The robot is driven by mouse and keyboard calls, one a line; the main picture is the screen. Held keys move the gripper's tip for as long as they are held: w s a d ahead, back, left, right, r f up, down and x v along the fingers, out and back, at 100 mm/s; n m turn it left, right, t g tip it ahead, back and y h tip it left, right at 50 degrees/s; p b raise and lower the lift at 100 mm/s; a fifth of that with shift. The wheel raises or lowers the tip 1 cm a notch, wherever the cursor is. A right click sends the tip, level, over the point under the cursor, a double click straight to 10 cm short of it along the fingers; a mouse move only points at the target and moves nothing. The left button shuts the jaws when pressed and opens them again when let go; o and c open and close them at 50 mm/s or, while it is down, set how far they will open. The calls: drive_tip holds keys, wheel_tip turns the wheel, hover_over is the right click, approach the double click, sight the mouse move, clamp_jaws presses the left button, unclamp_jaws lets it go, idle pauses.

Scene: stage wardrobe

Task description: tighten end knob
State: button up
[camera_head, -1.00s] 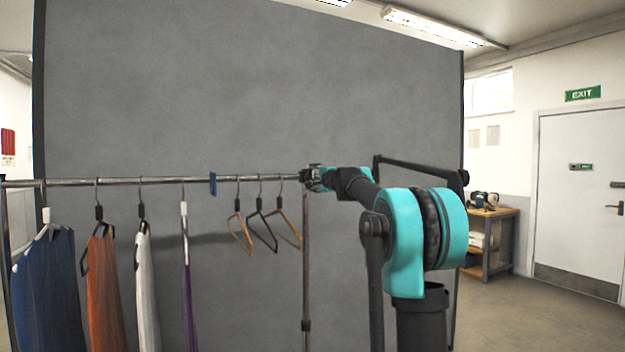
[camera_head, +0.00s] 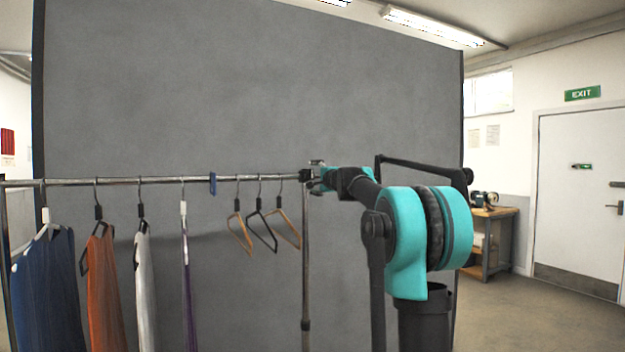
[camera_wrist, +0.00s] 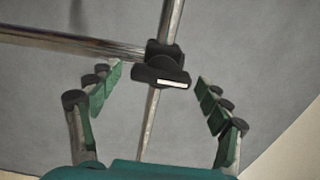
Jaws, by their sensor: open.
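The end knob (camera_wrist: 160,76) is a black bar-shaped handle with a white stripe, at the rack's corner joint. In the wrist view it lies roughly level across the picture, slightly tilted. My gripper (camera_wrist: 157,90) is open, with its green-padded fingers on either side of the knob and apart from it. In the head view my gripper (camera_head: 317,176) is at the right end of the rail and hides most of the knob.
The metal rail (camera_head: 150,180) runs left from the joint, on an upright post (camera_head: 306,270). Several garments, such as an orange one (camera_head: 104,290), and empty hangers (camera_head: 262,230) hang from it. A grey panel (camera_head: 250,90) stands behind. A workbench (camera_head: 490,235) stands at the right.

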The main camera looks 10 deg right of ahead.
drive_tip(key=v, duration=1.1)
